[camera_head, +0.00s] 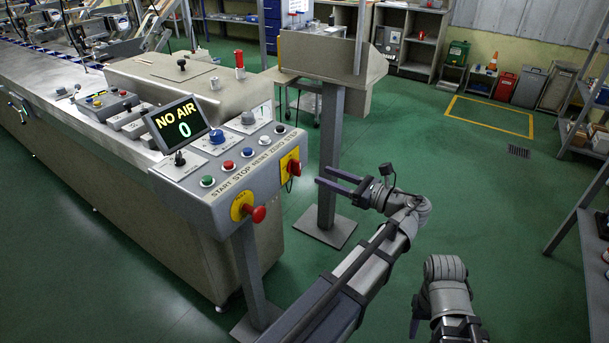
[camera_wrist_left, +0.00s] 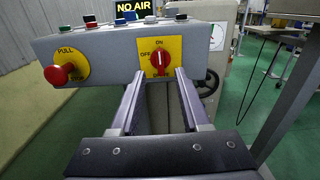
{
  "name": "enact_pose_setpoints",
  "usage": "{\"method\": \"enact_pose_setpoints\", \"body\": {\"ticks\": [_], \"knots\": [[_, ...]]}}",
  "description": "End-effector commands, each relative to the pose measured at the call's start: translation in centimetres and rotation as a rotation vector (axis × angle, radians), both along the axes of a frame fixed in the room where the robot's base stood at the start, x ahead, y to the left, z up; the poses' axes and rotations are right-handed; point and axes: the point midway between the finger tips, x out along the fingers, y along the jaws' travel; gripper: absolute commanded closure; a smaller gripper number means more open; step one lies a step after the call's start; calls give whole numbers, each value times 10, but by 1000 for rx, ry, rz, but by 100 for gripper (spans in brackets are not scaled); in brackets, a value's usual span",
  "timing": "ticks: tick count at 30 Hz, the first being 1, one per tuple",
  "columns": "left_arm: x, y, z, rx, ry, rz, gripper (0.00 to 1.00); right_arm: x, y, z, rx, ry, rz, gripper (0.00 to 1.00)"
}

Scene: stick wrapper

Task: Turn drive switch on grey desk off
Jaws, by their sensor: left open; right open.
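The drive switch (camera_head: 294,168) is a red rotary knob on a yellow plate at the right end of the grey desk (camera_head: 195,207). In the left wrist view the red knob (camera_wrist_left: 159,61) stands near upright, its handle toward the ON mark; OFF is printed to its left. My left gripper (camera_head: 323,175) is open and empty, facing the switch from the right in the head view. In the left wrist view its two fingers (camera_wrist_left: 159,74) frame the knob on either side, short of it. My right gripper (camera_head: 443,325) is low at the bottom edge, partly cut off.
A red pull button (camera_head: 257,213) on a yellow disc is left of the switch. A screen (camera_head: 178,124) reads "NO AIR 0". Several buttons line the desk. A grey post (camera_head: 331,150) stands behind my left gripper. Green floor is open to the right.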

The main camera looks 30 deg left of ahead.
Motion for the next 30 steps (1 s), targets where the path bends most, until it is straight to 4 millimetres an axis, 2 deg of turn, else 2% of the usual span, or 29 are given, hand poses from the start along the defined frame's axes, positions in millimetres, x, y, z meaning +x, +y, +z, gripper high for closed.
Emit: {"method": "enact_pose_setpoints", "body": {"ticks": [5, 18, 23, 30], "knots": [[0, 7, 1, 1, 1, 2, 54, 0, 0, 1, 0, 0, 0, 50], [5, 67, 0, -1, -1, 2, 54, 0, 0, 1, 0, 0, 0, 50], [5, 77, 0, -1, -1, 1, 54, 0, 0, 1, 0, 0, 0, 50], [6, 78, 0, -2, -1, 0, 54, 0, 0, 1, 0, 0, 0, 50]]}}
